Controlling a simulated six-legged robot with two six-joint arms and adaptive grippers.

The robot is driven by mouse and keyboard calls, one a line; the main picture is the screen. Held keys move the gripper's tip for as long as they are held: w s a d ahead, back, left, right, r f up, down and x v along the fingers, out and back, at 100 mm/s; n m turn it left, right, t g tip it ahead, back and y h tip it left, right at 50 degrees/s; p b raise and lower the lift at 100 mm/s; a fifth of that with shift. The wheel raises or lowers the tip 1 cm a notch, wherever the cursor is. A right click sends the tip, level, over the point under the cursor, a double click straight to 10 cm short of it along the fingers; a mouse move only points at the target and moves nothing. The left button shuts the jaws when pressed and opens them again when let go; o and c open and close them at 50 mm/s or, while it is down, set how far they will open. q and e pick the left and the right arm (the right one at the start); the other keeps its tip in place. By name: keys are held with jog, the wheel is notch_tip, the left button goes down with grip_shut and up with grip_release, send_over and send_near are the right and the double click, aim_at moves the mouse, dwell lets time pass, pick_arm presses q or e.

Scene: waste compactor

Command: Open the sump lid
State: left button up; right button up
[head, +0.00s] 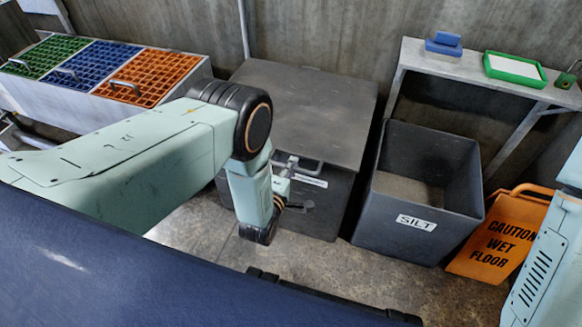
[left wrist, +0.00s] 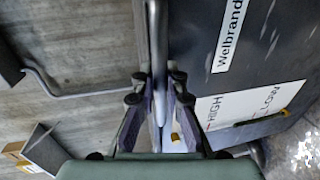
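The grey sump lid (head: 310,105) lies flat and closed on the dark sump box (head: 325,210) in the middle of the head view. A metal bar handle (head: 309,165) sits at the lid's front edge. It also shows as an upright bar in the left wrist view (left wrist: 158,45). My left gripper (head: 285,170) is at this handle. In the left wrist view its two fingers (left wrist: 159,88) close in on either side of the bar and appear to touch it. The wrist partly hides the box front in the head view. My right gripper is out of view.
A dark SILT bin (head: 416,222) stands right of the box, with an orange wet-floor sign (head: 500,238) beyond. A bench (head: 470,70) holds a blue block and green tray. Green, blue and orange grates (head: 150,77) are at left. Some floor in front is clear.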

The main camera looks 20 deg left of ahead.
pick_arm(q)
grip_shut()
jog(key=shift+r, duration=0.1)
dwell(0.3)
